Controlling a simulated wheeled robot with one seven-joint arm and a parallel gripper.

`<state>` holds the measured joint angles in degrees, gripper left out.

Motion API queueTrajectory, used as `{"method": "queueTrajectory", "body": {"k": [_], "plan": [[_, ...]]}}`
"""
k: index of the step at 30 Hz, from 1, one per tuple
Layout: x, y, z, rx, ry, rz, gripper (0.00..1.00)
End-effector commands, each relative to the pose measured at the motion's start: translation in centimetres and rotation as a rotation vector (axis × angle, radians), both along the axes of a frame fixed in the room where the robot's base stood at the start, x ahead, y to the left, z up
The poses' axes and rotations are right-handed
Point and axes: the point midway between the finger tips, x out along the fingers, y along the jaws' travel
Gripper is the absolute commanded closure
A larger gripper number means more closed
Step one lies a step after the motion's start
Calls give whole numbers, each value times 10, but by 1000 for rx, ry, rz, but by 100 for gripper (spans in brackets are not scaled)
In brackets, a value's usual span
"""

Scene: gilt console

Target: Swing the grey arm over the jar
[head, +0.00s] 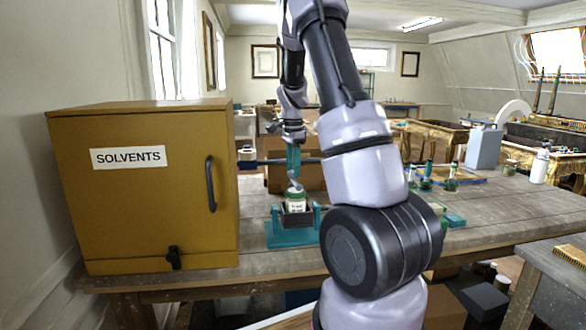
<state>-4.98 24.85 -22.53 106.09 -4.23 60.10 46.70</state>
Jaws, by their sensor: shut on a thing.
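The jar (296,201), with a green lid and a white label, stands upright in a dark holder on a teal stand (291,237) on the bench. A teal upright (293,160) rises behind the jar. A dark grey bar (272,161) runs level across at the upright, above and behind the jar; it looks like the grey arm. A small pale grey piece shows right at the jar's lid; I cannot tell whether it touches. My gripper (293,139) is at the upright, above the jar, shut on what looks like the grey arm. The exact grip is too small to see.
A yellow solvents cabinet (140,200) stands close on the left. A brown box (282,177) is behind the stand. Bottles (450,178), a grey-blue block (484,147) and a white bottle (540,165) stand to the right.

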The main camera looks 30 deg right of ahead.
Motion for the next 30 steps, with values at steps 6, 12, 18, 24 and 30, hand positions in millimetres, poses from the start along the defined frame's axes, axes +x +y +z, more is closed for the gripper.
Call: {"method": "queueTrajectory", "body": {"k": [6,12,18,24,30], "plan": [[1,0,1,-2,-4,-74,100],[1,0,1,-2,-4,-100,100],[1,0,1,-1,-4,-105,100],[1,0,1,-1,-4,-105,49],[1,0,1,-1,-2,-104,26]]}}
